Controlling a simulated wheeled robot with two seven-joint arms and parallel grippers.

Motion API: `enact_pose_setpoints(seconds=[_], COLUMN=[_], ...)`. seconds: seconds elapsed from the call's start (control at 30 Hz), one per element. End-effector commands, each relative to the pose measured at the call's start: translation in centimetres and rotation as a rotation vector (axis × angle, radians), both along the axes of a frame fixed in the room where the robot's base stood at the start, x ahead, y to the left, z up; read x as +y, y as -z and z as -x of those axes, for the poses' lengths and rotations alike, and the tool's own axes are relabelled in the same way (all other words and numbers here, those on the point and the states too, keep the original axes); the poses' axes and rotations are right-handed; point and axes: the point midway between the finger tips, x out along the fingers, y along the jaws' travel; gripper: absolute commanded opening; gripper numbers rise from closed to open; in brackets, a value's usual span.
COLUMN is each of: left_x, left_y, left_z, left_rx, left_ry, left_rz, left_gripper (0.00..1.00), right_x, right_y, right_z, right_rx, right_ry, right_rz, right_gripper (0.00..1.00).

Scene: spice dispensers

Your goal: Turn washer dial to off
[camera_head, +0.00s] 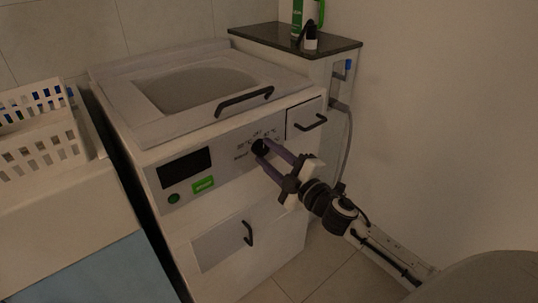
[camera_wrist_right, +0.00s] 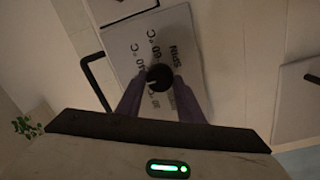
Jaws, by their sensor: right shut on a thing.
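The white washer (camera_head: 222,170) stands in the middle of the head view, with a control panel on its front. Its round black dial (camera_head: 258,148) sits among printed labels on the panel. The dial (camera_wrist_right: 159,77) also shows in the right wrist view, with temperature markings and "SPIN" printed around it. My right gripper (camera_head: 262,151) reaches in from the lower right, its two purple fingers shut on the dial from either side. The dial's exact pointer direction is hard to read in the dim light. My left gripper is not in view.
The panel has a dark display (camera_head: 184,168), a green label (camera_head: 203,185) and a green button (camera_head: 173,198). Black handles mark the lid (camera_head: 245,101), drawer (camera_head: 311,123) and lower door (camera_head: 248,233). A white basket (camera_head: 38,140) stands left; a dark-topped cabinet (camera_head: 290,38) stands behind.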

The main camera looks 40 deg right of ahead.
Motion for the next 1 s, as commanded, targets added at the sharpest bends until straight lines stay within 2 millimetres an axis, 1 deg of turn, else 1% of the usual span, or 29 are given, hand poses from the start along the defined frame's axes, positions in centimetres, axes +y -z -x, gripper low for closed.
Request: enact_pose_setpoints(seconds=[0.2,0.23,0.3,0.33,0.6,0.7,0.77,0.87,1.0], left_x=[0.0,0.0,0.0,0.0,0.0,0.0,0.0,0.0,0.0], left_y=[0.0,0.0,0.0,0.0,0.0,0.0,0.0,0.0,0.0], left_z=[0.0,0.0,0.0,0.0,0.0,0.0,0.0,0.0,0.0], left_rx=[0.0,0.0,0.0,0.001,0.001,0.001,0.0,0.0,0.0], left_ry=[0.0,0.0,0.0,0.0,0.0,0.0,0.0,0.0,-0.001], left_rz=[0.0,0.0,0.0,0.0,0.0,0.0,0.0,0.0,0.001], left_gripper=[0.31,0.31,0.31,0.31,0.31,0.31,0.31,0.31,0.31], right_x=[0.0,0.0,0.0,0.0,0.0,0.0,0.0,-0.1,-0.2], right_y=[0.0,0.0,0.0,0.0,0.0,0.1,0.2,0.3,0.4], right_z=[0.0,0.0,0.0,0.0,0.0,0.5,1.1,2.6,5.3], right_rx=[0.0,0.0,0.0,0.0,0.0,0.001,0.002,0.003,0.004], right_ry=[0.0,0.0,0.0,0.0,0.0,-0.001,0.0,-0.001,0.0], right_rz=[-0.001,-0.001,-0.002,-0.002,-0.002,-0.003,-0.004,-0.004,-0.004], right_gripper=[0.12,0.37,0.49,0.53,0.53,0.53,0.53,0.53,0.53])
